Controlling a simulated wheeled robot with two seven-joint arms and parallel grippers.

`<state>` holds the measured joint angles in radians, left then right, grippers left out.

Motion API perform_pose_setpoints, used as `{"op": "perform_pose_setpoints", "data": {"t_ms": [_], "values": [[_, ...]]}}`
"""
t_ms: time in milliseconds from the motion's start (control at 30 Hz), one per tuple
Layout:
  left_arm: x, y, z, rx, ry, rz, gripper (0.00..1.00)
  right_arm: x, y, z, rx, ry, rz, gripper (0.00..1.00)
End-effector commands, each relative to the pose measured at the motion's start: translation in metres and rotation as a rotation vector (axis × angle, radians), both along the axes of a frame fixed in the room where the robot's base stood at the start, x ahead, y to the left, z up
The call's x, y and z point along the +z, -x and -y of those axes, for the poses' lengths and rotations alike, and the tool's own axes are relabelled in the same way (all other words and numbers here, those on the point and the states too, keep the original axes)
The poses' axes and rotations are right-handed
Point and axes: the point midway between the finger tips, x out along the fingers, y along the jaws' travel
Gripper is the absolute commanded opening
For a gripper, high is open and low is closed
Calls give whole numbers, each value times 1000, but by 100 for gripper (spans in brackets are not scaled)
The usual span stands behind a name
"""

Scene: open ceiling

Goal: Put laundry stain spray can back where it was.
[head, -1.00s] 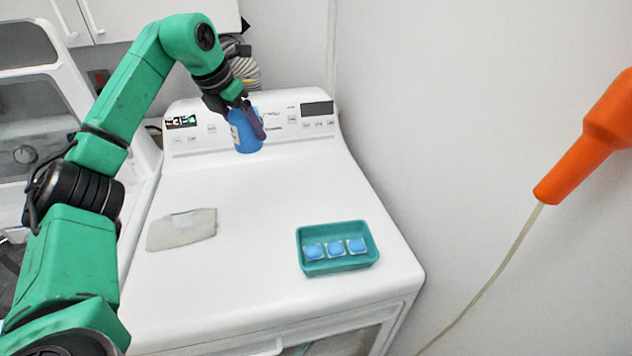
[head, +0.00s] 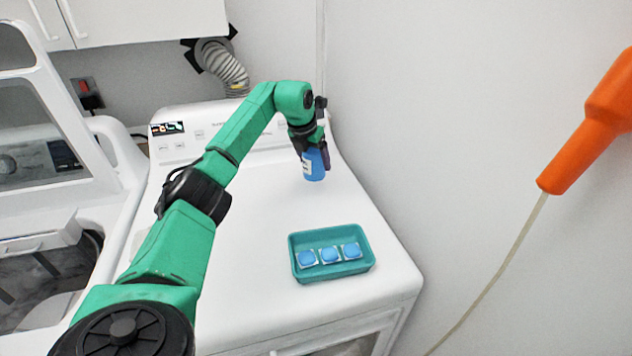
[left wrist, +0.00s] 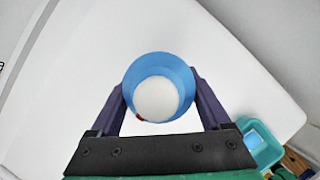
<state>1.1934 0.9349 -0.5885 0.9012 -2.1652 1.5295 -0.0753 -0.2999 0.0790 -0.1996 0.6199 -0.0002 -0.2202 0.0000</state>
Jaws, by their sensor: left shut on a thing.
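The laundry stain spray can (head: 313,165) is a blue cylinder with a white label, upright near the back right of the white dryer top. My left gripper (head: 312,150) is shut around its upper part. In the left wrist view the can's blue rim and white top (left wrist: 157,98) show from above between the two dark fingers of my left gripper (left wrist: 160,100). I cannot tell whether its bottom touches the dryer top. My right gripper is not in view.
A teal tray (head: 333,275) with three blue-and-white pods stands at the front right of the dryer top (head: 255,290). The washer with raised lid (head: 50,140) is at left. A wall rises close on the right. An orange object (head: 590,125) with a cord hangs at the right.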

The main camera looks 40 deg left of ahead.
Motion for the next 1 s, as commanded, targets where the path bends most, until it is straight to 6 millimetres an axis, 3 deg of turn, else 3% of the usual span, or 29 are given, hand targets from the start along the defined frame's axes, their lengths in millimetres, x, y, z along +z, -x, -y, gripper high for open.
{"op": "perform_pose_setpoints", "data": {"t_ms": [333, 700, 733, 767, 1000], "values": [[-59, 0, 1, -1, 3, 1, 0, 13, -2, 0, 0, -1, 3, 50], [-69, 0, 0, -1, 1, 5, 0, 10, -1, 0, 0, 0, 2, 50], [-69, 0, 0, 0, 1, 2, 92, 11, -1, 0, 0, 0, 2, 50], [-69, 0, 0, 0, 1, 2, 100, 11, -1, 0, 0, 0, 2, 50], [-67, 0, 0, -1, 1, 2, 100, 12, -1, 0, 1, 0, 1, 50]]}}
